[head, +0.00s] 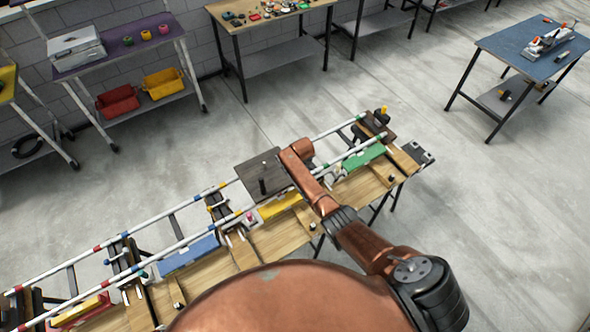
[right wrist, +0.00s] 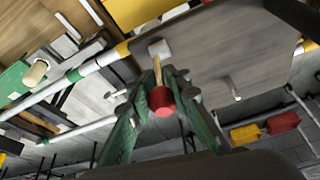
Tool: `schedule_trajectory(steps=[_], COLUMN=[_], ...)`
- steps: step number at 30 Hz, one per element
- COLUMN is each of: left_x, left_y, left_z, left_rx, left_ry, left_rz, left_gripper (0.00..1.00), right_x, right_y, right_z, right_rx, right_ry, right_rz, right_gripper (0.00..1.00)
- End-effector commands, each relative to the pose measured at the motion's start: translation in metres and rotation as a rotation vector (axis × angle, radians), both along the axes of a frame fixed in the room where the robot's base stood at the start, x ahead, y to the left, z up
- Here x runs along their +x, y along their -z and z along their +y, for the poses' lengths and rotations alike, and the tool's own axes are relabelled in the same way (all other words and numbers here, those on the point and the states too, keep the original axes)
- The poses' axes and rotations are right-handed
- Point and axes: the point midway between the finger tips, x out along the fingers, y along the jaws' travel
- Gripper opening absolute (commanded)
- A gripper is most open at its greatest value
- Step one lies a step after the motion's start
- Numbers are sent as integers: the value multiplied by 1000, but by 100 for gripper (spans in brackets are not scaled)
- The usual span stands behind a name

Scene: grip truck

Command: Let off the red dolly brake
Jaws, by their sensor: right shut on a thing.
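The brake lever has a red knob (right wrist: 162,101) on a thin brass-coloured stem (right wrist: 157,70), which rises from a pale square base on the dolly's dark grey plate (right wrist: 215,62). In the right wrist view my right gripper (right wrist: 166,84) has its green fingers closed around the lever, beside and just behind the knob. In the head view the dolly plate (head: 250,166) sits across the two white rails, with a short black post on it. My copper right arm reaches over its right side and hides the lever and gripper there. My left gripper is not in view.
White rails (head: 185,205) with coloured bands run along a long wooden bench (head: 284,228). Yellow, blue and green blocks lie along it. A blue-topped table (head: 510,50) stands at the upper right and a purple-topped one (head: 125,45) at the upper left.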

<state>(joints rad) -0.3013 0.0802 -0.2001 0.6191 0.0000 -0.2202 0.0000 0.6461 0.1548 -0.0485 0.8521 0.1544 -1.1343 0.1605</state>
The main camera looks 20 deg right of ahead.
Motion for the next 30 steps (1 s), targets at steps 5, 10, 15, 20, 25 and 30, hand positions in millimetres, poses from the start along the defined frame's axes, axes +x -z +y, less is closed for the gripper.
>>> schedule_trajectory(steps=[5, 10, 15, 20, 25, 30], left_x=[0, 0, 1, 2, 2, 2], left_y=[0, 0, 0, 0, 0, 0], left_z=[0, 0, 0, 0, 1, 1], left_rx=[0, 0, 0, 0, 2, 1], left_ry=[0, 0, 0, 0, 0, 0], left_rz=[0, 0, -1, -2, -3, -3], left_gripper=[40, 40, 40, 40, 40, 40], right_x=[0, 0, 0, 0, 0, -2], right_y=[0, 0, 0, 0, 0, -10], right_z=[1, 1, 1, 0, 0, 1], right_rx=[1, 2, 1, 1, 1, 3], right_ry=[0, -1, 1, 1, 0, -1], right_rz=[1, 0, 0, 0, -1, -3], right_gripper=[0, 21, 33, 36, 36, 36])
